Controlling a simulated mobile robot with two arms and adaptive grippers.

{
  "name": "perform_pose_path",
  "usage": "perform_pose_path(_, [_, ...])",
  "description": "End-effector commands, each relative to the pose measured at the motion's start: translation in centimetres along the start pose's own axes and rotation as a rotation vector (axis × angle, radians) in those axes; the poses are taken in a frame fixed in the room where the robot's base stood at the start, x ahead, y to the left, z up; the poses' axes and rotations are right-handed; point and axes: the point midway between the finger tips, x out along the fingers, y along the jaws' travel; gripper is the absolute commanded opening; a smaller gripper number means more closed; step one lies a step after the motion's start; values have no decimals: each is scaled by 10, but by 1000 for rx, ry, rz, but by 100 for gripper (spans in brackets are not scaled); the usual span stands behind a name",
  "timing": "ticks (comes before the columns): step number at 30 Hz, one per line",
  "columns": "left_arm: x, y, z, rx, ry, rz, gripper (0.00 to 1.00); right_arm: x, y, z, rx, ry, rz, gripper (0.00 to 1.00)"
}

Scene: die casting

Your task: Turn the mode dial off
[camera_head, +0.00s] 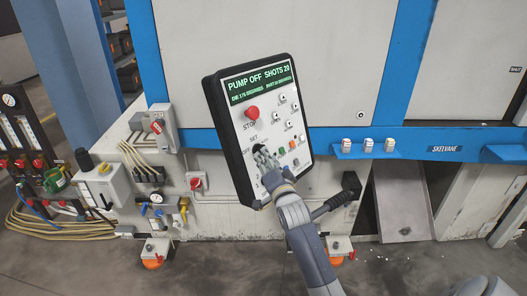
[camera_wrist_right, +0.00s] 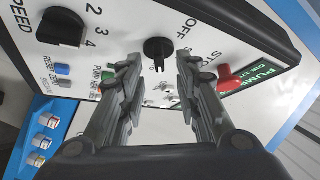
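The control panel (camera_head: 239,131) is a tilted white box with a black rim and a green display reading "PUMP OFF". The mode dial (camera_wrist_right: 158,52) is a small black knob with "OFF" printed beside it; in the head view it (camera_head: 249,158) is partly covered by my gripper. My right gripper (camera_wrist_right: 160,64) is open in the wrist view, its fingertips on either side of the dial; contact cannot be told.
A red stop button (camera_head: 252,113) lies above the dial, and it also shows in the wrist view (camera_wrist_right: 230,78). A larger black speed knob (camera_wrist_right: 60,28) is on the other side. Coloured buttons (camera_wrist_right: 63,69) sit close by. A blue machine ledge (camera_head: 385,152) is behind.

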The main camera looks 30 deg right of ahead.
Motion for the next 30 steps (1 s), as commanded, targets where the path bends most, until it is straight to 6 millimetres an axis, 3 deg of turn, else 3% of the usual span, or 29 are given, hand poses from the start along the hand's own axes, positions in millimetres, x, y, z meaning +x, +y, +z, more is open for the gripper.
perform_pose_path(9, [-11,-8,0,-2,-1,-9,40,32,0,-1,-1,0,1,31])
perform_pose_path(21, [-12,-8,-1,-3,-1,-9,40,37,0,0,-1,0,-1,31])
perform_pose_path(25, [-12,-8,-1,-3,0,-9,40,37,0,0,-1,0,0,1])
perform_pose_path(30, [-12,-7,-1,-2,0,-9,40,37,0,0,-1,1,-1,0])
